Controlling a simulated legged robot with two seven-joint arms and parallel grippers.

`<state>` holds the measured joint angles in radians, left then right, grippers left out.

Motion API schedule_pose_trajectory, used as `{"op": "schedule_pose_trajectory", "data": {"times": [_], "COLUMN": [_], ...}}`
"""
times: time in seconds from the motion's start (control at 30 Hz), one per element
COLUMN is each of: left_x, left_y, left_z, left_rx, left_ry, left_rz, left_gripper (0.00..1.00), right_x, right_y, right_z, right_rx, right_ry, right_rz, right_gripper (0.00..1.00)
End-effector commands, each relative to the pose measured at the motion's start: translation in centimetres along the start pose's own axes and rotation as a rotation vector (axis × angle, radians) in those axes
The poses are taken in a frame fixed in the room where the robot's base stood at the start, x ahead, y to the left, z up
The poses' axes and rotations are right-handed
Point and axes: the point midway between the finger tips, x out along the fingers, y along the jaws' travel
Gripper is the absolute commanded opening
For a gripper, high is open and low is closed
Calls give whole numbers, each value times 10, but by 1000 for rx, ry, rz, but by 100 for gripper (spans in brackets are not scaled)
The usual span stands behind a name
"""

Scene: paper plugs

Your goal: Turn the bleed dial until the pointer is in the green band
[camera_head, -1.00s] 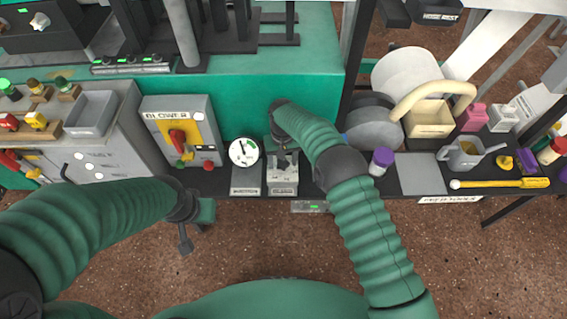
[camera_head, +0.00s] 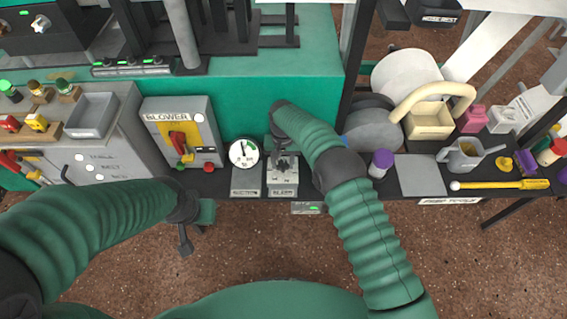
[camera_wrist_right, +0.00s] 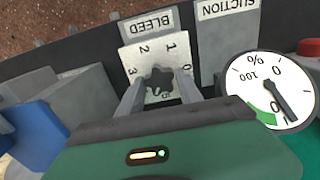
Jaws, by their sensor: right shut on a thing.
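The round white gauge (camera_head: 244,153) stands left of the dial in the head view. In the wrist view its black pointer (camera_wrist_right: 280,101) ends beside one end of the green band (camera_wrist_right: 262,113), apparently just outside it. My left gripper (camera_head: 185,239) hangs in front of the bench; its opening is unclear.
The blower panel (camera_head: 205,130) with a red and yellow switch stands left of the gauge. The suction label (camera_wrist_right: 227,8) is beside the bleed plate. A purple-capped jar (camera_head: 380,163) and a grey plate (camera_head: 421,175) lie to the right.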

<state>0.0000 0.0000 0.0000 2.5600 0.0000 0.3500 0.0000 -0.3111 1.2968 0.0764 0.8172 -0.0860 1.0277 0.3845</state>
Motion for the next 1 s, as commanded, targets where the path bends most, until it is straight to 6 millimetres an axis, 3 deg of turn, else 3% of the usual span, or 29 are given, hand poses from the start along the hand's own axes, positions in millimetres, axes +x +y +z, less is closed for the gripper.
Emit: {"op": "schedule_pose_trajectory", "data": {"times": [0.5, 0.57, 0.7, 0.73, 0.87, 1.0], "left_x": [2, 2, 1, 1, 1, 1], "left_y": [0, 0, 0, 0, 0, 0], "left_z": [0, 0, 0, 0, 0, 0], "left_rx": [0, 0, 0, 0, 0, 0], "left_ry": [0, 0, 0, 0, 0, 0], "left_rz": [0, 0, 0, 0, 0, 0], "left_gripper": [0, 0, 0, 0, 0, 0], "right_x": [1, 1, 0, 0, 0, 0], "right_y": [0, 0, 0, 0, 0, 0], "right_z": [0, 0, 0, 0, 0, 0], "right_rx": [1265, 1363, 1362, 1362, 1361, 1360], "right_ry": [2, 1, 0, 0, 0, 0], "right_rz": [3, 3, 2, 2, 2, 2], "right_gripper": [0, 0, 0, 43, 60, 62]}}
